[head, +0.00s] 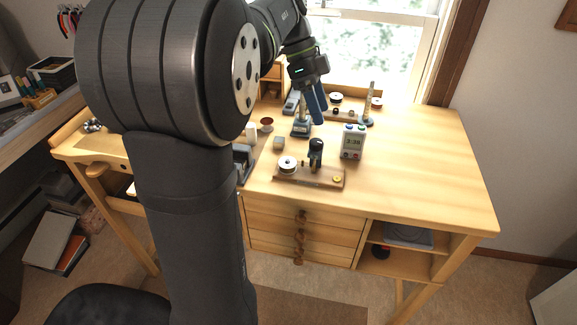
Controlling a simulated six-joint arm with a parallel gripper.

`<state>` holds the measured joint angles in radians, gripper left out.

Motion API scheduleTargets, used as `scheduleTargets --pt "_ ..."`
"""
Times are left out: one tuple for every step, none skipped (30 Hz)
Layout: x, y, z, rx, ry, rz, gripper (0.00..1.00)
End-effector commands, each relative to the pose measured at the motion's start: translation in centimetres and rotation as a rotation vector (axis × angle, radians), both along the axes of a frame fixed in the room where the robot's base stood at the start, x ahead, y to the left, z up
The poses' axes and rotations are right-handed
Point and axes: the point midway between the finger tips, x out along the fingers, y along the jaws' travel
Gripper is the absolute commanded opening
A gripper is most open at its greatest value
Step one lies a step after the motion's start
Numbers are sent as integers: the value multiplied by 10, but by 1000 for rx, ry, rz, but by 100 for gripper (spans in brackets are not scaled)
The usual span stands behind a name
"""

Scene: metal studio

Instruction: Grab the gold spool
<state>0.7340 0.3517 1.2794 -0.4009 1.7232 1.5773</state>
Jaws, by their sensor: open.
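A small gold-yellow round piece, which looks like the gold spool (337,179), sits at the right end of a low wooden board (312,182) near the front of the workbench. My gripper (317,115) points down over the back half of the bench, behind and above the gold piece and well apart from it. Its blue fingers are seen nearly edge-on; they are open, and I see nothing between them. The gold piece is small in the head view and its details are hard to make out.
The board also bears a silver-white spool (288,165) and a dark upright tool (316,152). More spools stand on a rack (352,117) by the window. The bench's right side (430,165) is clear.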

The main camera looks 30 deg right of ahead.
Motion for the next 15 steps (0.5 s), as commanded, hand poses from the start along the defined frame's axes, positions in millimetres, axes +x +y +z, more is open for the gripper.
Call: scheduleTargets --pt "0 0 0 0 0 0 69" --pt "0 0 0 0 0 0 69" --pt "0 0 0 0 0 0 69" --pt "0 0 0 0 0 0 69" --pt "0 0 0 0 0 0 69" --pt "0 0 0 0 0 0 69" --pt "0 0 0 0 0 0 69" --pt "0 0 0 1 0 2 69" --pt "0 0 0 3 1 8 69" --pt "1 1 0 7 1 20 69" --pt "1 1 0 12 3 36 69" --pt "2 2 -1 24 5 69 69" --pt "3 3 -1 35 8 103 69" --pt "4 5 -1 49 12 143 69" --pt "6 7 -2 71 18 207 69"
